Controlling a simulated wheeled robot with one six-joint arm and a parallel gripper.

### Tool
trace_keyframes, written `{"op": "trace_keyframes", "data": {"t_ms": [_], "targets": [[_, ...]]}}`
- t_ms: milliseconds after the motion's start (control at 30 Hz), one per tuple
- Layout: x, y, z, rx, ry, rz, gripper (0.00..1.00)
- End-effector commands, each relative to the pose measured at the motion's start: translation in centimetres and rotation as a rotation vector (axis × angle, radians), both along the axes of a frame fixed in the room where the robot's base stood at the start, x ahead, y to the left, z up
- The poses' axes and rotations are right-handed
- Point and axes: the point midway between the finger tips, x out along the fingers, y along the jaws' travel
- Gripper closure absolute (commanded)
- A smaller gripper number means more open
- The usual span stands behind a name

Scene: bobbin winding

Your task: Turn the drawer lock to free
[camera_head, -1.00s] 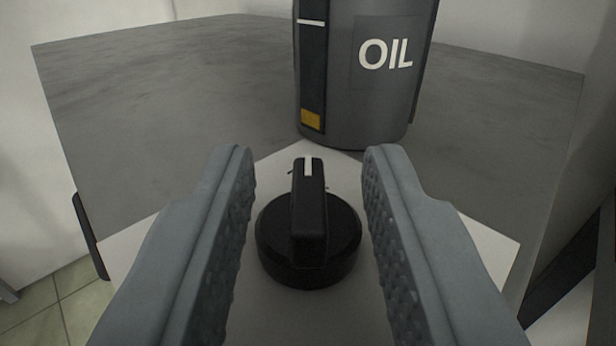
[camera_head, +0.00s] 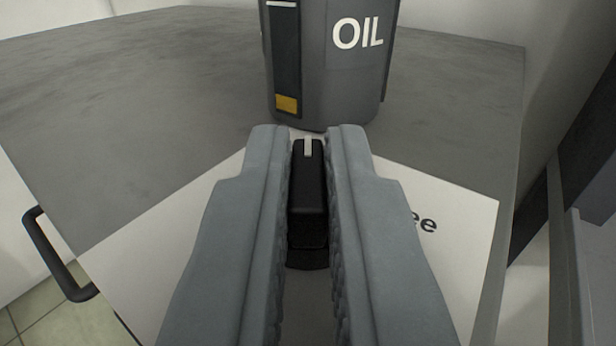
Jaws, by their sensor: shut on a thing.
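The drawer lock is a black rotary knob (camera_head: 307,200) with a raised grip bar and a white pointer line, set on a white panel (camera_head: 455,235). The pointer line points up the picture, towards the oil container. My gripper (camera_head: 308,150) is shut on the knob's bar, one grey ribbed finger on each side. The fingers hide most of the knob's round base. On the panel right of the right finger, the letters "ee" (camera_head: 424,222) show; the rest of that label is hidden behind the finger.
A dark grey container marked OIL (camera_head: 345,70) stands on the grey top (camera_head: 150,110) just beyond the knob. A black handle (camera_head: 55,255) sticks out at the lower left. A dark post stands at the right.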

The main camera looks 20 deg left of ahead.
Motion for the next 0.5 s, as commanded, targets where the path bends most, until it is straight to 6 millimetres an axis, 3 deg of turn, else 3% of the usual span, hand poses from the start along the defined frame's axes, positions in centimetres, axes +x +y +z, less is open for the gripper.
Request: {"op": "trace_keyframes", "data": {"t_ms": [500], "targets": [[-0.09, 0.61, -0.08, 0.002, 0.002, -0.276, 1.00]]}}
